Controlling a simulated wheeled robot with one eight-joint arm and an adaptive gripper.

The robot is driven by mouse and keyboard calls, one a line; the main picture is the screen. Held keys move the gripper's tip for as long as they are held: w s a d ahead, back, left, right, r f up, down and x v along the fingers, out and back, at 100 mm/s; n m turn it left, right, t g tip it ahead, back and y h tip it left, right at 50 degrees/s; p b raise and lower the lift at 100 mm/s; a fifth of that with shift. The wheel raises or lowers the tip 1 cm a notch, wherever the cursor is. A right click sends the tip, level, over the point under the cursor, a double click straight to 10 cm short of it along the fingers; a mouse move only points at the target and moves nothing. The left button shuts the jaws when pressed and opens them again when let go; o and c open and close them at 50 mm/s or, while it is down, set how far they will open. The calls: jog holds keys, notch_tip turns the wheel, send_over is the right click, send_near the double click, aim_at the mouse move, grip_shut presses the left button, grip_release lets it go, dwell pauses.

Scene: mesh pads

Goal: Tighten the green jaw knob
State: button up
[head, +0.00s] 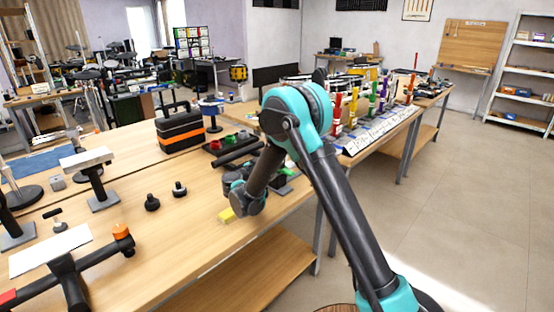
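A small bright green part (288,171) sits beside a dark fixture on the workbench (180,232), just right of my wrist. My arm partly hides it, and I cannot tell if it is the jaw knob. Another green round piece (243,135) lies in a dark tray farther back, next to a red one. A green upright handle (382,96) stands in the row of coloured handles on the right. My gripper (238,186) is low over the bench near its front edge. My own wrist links cover its fingers, so I see neither their opening nor any contact.
A yellow block (227,215) lies near the bench edge. Two black knobs (152,203) stand left of it. A black stand with an orange knob (121,232) is at the front left. A black-orange toolbox (180,130) stands behind. Floor to the right is clear.

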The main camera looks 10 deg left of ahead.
jog(key=shift+m+g+h, duration=0.3)
jog(key=shift+m+h, duration=0.1)
jog(key=shift+h, duration=0.1)
jog(key=o, duration=1.2)
jog(key=v, duration=1.2)
